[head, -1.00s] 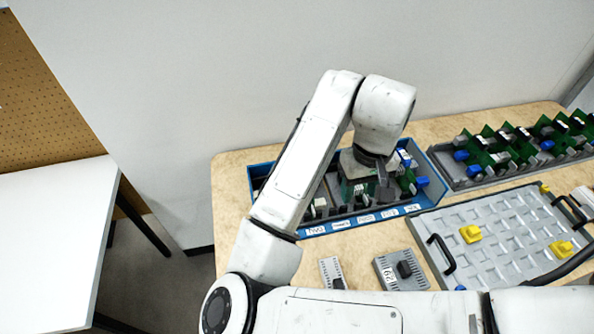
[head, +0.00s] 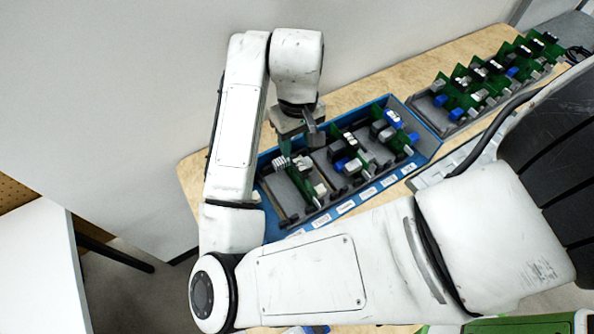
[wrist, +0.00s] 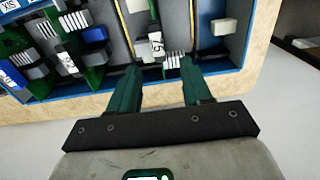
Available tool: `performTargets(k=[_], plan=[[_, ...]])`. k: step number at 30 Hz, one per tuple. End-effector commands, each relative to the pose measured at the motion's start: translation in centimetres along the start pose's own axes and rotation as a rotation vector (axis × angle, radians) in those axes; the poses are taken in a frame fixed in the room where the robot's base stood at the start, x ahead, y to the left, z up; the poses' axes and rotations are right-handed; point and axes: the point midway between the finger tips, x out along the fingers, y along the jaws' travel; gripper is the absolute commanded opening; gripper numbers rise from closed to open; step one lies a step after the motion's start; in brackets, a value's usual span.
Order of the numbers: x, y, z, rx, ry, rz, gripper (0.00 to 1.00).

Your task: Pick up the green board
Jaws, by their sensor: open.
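Several green boards stand on edge in a blue tray (head: 268,228) with grey compartments. One green board (head: 303,187) is in the left compartment, with a grey finned part and a white connector. Other boards (head: 352,160) stand in the compartments to its right. Which one the task means I cannot tell. My gripper (head: 298,146) is above the left part of the tray, open. In the wrist view its two green fingers (wrist: 160,82) are spread apart, with a board's white connector (wrist: 156,46) and finned part (wrist: 173,60) just beyond their tips. Contact is not visible.
A second grey tray (head: 440,112) with several green boards stands at the back right. White labels (head: 346,207) line the blue tray's front. A wall is close behind the table. My arm hides much of the table's front. A white table (head: 35,270) is at left.

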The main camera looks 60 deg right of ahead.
Motion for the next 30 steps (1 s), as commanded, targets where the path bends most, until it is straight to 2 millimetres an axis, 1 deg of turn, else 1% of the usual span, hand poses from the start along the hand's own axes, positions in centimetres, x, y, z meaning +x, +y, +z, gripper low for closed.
performTargets(k=[1,8,15,18,26,30], plan=[[0.8,0.0,0.0,-0.004,-0.002,0.003,0.49],[2.3,0.0,0.0,-0.003,-0.001,0.000,0.49],[5.6,0.2,0.1,-0.002,-0.002,-0.001,0.49],[6.5,0.2,0.0,-0.001,-0.002,-0.001,0.49],[6.8,0.2,0.0,0.000,0.000,0.000,0.49],[6.8,0.2,0.0,0.000,0.000,0.000,0.37]])
